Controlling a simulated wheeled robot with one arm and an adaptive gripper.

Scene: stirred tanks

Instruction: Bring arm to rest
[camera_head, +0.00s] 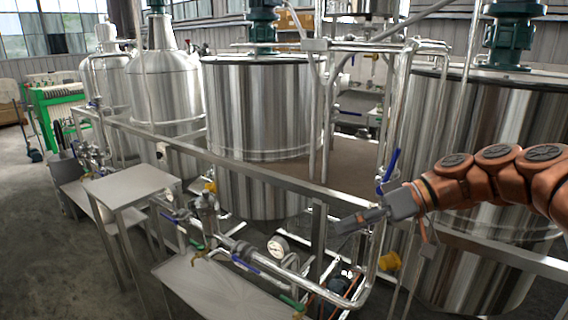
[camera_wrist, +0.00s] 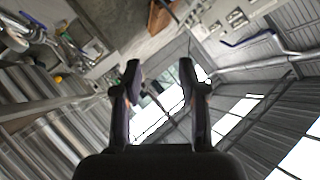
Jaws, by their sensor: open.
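My arm (camera_head: 480,180), in orange-brown segments, reaches in from the right edge in the head view. It is stretched out to the left, in front of the large right-hand steel tank. My gripper (camera_head: 345,224) is at its end, above the pipework and near a steel post. In the wrist view my gripper (camera_wrist: 159,75) shows two dark fingers spread apart with nothing between them. The wrist view is tilted and looks across the hall toward bright windows.
Large steel tanks (camera_head: 258,110) stand behind a metal rail (camera_head: 240,160). Pipes with blue-handled valves and a pressure gauge (camera_head: 278,246) lie below my gripper. A small steel table (camera_head: 130,182) stands at left. Grey floor is open at far left.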

